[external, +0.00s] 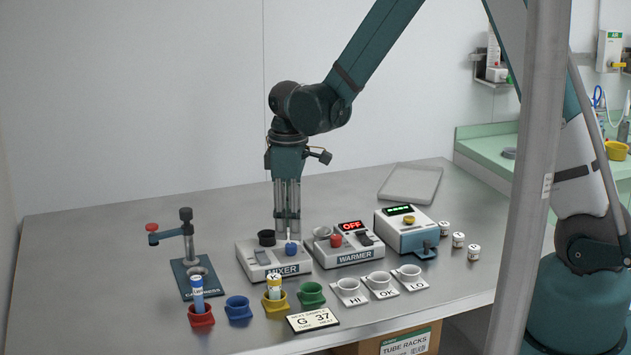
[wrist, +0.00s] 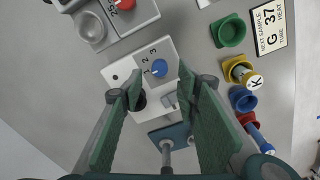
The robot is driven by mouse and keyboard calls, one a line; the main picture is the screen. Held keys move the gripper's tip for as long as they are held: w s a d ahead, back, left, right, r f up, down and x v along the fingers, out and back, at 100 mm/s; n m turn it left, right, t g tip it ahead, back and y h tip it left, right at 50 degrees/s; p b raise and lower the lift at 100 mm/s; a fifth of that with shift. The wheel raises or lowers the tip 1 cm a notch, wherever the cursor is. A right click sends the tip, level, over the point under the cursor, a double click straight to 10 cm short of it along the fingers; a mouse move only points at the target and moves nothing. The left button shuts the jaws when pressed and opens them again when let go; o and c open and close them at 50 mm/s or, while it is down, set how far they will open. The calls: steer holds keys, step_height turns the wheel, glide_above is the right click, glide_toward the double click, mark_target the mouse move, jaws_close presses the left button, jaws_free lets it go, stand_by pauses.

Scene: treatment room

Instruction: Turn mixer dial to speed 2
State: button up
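The mixer (external: 275,262) is a white box labelled MIXER, with a black cup (external: 266,238), a grey rocker switch and a blue dial (external: 291,248). In the wrist view the blue dial (wrist: 159,68) has the figures 2 and 3 beside it. Its pointer is too small to read for certain. My gripper (external: 287,226) points straight down over the mixer, close to the dial. In the wrist view my gripper (wrist: 160,77) has its two green-padded fingers apart, one on each side of the dial. I cannot tell whether they touch it.
The warmer (external: 350,243), showing OFF, stands right of the mixer. The cap press (external: 193,262) stands left. Coloured cups, two holding tubes, and a "G 37" card (external: 313,319) sit in front. The table behind the mixer is clear.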

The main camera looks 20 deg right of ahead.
mark_target(291, 245)
steer(key=shift+w+f, duration=0.1)
steer(key=shift+f, duration=2.4)
steer(key=c, duration=0.9)
